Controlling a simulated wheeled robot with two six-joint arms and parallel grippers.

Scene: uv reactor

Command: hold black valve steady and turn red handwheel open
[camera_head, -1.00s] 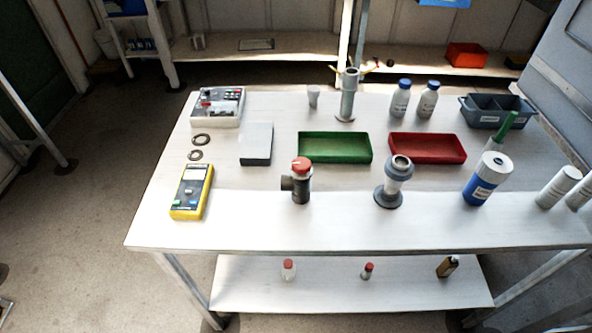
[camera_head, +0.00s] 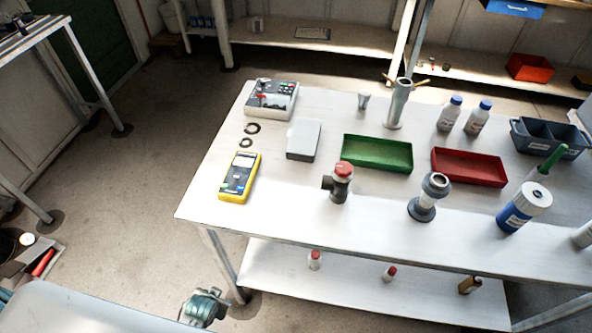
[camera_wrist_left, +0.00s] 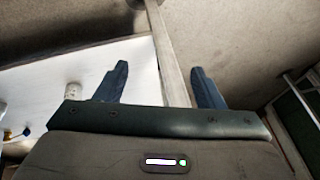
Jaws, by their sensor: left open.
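The black valve (camera_head: 338,193) stands upright on the white table, near its front edge, with a side port pointing left. The red handwheel (camera_head: 344,168) sits on top of it. In the left wrist view my left gripper (camera_wrist_left: 160,85) is open and empty, its two dark blue fingers spread wide. A table edge and the floor lie beyond the fingers, and neither the valve nor the handwheel can be made out there. The gripper is apart from the valve. My right gripper is in neither view.
A yellow meter (camera_head: 240,177) lies left of the valve. A green tray (camera_head: 378,166) and a red tray (camera_head: 470,180) lie behind it. A grey flanged fitting (camera_head: 427,200) stands to its right. The tabletop in front of the valve is clear.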

